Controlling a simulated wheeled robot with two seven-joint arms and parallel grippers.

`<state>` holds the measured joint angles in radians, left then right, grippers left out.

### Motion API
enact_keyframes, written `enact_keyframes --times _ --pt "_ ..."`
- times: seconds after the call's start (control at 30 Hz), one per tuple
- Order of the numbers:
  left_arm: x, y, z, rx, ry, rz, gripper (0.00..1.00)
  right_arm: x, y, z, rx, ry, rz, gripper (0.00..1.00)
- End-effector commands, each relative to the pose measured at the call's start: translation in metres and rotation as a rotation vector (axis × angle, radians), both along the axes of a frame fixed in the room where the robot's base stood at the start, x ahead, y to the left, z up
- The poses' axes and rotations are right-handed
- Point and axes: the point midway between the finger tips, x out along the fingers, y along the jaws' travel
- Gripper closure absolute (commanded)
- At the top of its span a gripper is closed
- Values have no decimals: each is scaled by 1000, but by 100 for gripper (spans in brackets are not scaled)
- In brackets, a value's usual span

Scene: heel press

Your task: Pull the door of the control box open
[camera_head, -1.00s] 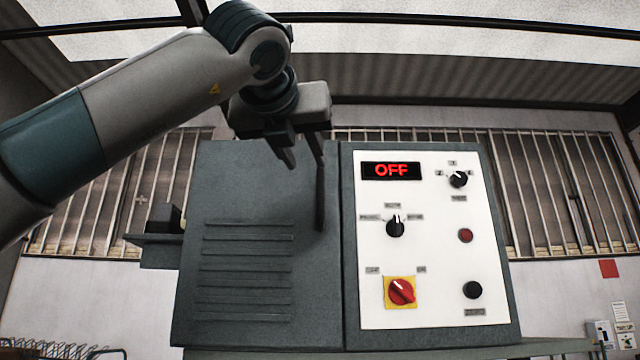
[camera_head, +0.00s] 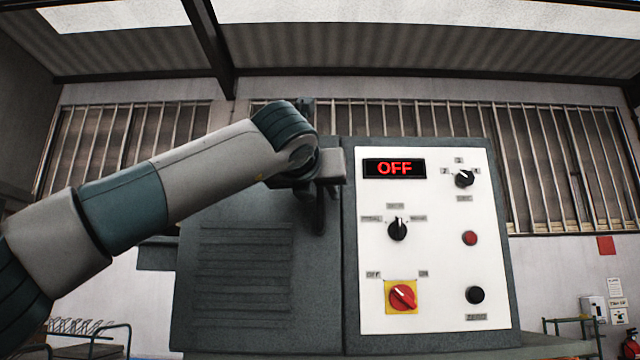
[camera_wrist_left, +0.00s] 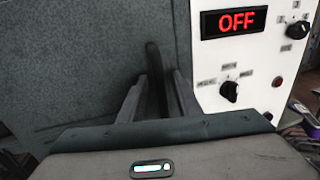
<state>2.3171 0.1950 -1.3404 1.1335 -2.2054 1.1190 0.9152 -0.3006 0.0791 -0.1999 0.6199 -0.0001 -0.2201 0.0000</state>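The grey control box has a door (camera_head: 245,270) with louvre slots on its left, which lies flat in its frame and looks closed. In the wrist view a dark upright handle (camera_wrist_left: 154,78) stands out from the door (camera_wrist_left: 85,65) near its right edge. My left gripper (camera_wrist_left: 158,85) has its two fingers on either side of the handle, with gaps showing, so it looks open around it. In the head view the left gripper (camera_head: 318,212) is in front of the door's upper right, dark and partly hidden by its wrist. My right gripper is in neither view.
The white control panel (camera_head: 440,300) is right beside the door, with an OFF display (camera_head: 394,168), black knobs and a red switch (camera_head: 402,297). A grey ledge (camera_head: 157,255) juts out left of the box. Barred windows are behind.

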Motion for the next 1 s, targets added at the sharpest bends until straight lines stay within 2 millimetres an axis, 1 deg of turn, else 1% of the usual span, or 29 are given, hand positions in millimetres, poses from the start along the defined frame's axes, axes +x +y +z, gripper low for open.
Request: enact_keyframes --times 0.3,0.37,0.4,0.43,0.77,0.87,1.0 --pt "1 -1 0 0 0 0 69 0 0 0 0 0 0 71" --pt "1 -1 0 0 -1 0 83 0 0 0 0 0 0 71" --pt "1 -1 0 0 0 0 93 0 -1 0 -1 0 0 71" --pt "1 -1 0 0 -1 0 100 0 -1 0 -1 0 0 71" --pt "-2 0 -1 1 -1 -10 100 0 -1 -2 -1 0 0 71" --pt "-7 1 -2 -1 -2 -28 100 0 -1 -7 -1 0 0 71" --pt "-21 5 -3 -2 -2 -76 100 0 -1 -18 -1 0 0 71"
